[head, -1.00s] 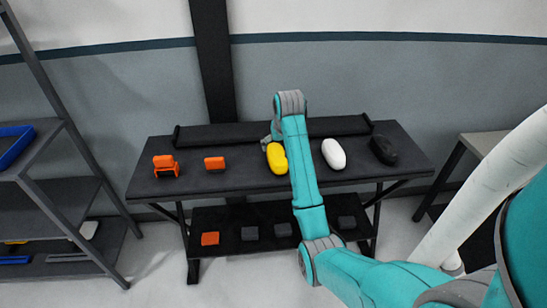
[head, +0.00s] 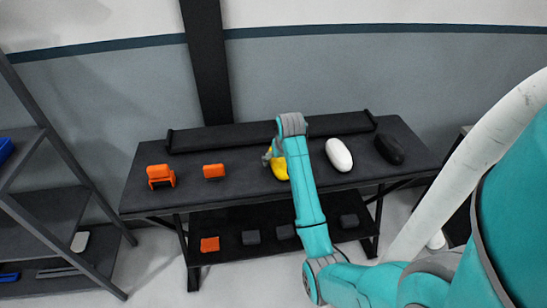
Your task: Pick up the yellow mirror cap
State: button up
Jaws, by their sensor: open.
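The yellow mirror cap (head: 280,168) lies on the dark workbench (head: 230,196), near the middle of its top. My arm covers its right part in the head view. My gripper (head: 267,158) shows only in small part at the cap's upper left, mostly hidden behind my wrist. It is open. I cannot tell whether its fingers touch the cap or are around it.
A white cap (head: 339,155) and a black cap (head: 389,149) lie right of the yellow one. Orange pieces (head: 161,175) (head: 214,171) stand to its left. A raised black bar (head: 220,137) runs along the bench's back. A lower shelf (head: 225,225) holds several small blocks. A rack (head: 60,200) stands at left.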

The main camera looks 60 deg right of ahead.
jog(key=shift+f, duration=0.25)
jog(key=c, duration=1.2)
jog(key=shift+c, duration=0.2)
